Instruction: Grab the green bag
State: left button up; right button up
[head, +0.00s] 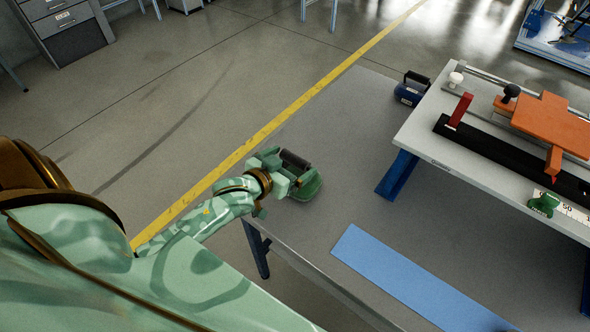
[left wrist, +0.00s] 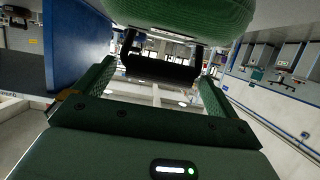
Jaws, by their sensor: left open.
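The green bag (head: 311,190) stands on the grey table, near its left edge, with a black handle on top. My left gripper (head: 284,178) is at the bag's left side and hides part of it. In the left wrist view the green bag (left wrist: 185,18) fills the top of the picture. Its black handle lies between the two fingers of my left gripper (left wrist: 157,72), which are open on either side of it. I cannot tell whether either finger touches the handle. My right gripper is not in view.
A blue bag (head: 408,91) stands at the table's back, by a raised white bench (head: 425,138) with orange and black fixtures. A flat blue strip (head: 398,275) lies at the front. The grey table (head: 345,130) is clear between the green bag and the bench.

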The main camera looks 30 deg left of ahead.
pick_arm(q)
jog(key=x, duration=0.2)
jog(key=shift+w+f, duration=0.15)
jog(key=shift+w, duration=0.05)
jog(key=shift+s, duration=0.1)
jog(key=shift+c, duration=0.6)
jog(key=c, duration=1.5)
jog(key=shift+r, duration=0.25)
grip_shut()
